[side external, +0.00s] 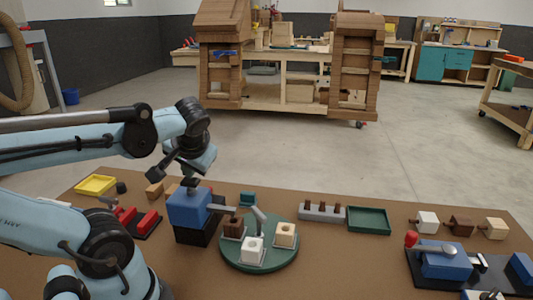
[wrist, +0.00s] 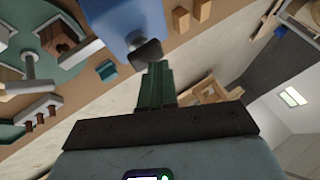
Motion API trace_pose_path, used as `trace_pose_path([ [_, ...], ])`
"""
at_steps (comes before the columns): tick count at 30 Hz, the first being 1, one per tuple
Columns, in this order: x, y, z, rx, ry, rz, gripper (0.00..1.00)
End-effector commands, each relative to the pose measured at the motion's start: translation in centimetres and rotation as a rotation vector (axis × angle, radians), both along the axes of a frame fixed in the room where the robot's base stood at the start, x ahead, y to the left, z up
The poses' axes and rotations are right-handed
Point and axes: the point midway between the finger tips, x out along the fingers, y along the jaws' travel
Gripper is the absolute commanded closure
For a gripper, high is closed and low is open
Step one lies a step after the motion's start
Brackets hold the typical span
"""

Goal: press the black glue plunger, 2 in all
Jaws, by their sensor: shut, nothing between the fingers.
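A blue glue box (side external: 188,208) on a dark base stands left of the green turntable. Its black plunger (side external: 190,183) sticks up from the top, just under the end of my arm. In the wrist view the black plunger (wrist: 147,52) shows beside the blue box (wrist: 108,18). My gripper (wrist: 157,66) shows as dark green fingers, shut and empty, with the tips close to the plunger. I cannot tell whether they touch it. In the side view the fingertips are hard to make out.
The green turntable (side external: 258,266) carries brown, white and cream blocks, with a grey arm over it. A yellow tray (side external: 95,185), red blocks (side external: 148,221), a grey peg rack (side external: 321,212) and a green tray (side external: 368,220) stand around. A blue fixture with a red knob (side external: 411,239) is at right.

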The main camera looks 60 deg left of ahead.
Motion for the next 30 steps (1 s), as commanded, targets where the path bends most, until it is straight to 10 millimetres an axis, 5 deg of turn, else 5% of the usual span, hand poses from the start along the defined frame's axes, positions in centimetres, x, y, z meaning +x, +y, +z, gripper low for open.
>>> trace_pose_path([
  [16, -0.1, 0.0, -0.2, -0.002, 0.001, 0.0, 1.0],
  [30, -0.1, 0.0, 2.2, -0.001, 0.0, 0.0, 1.0],
])
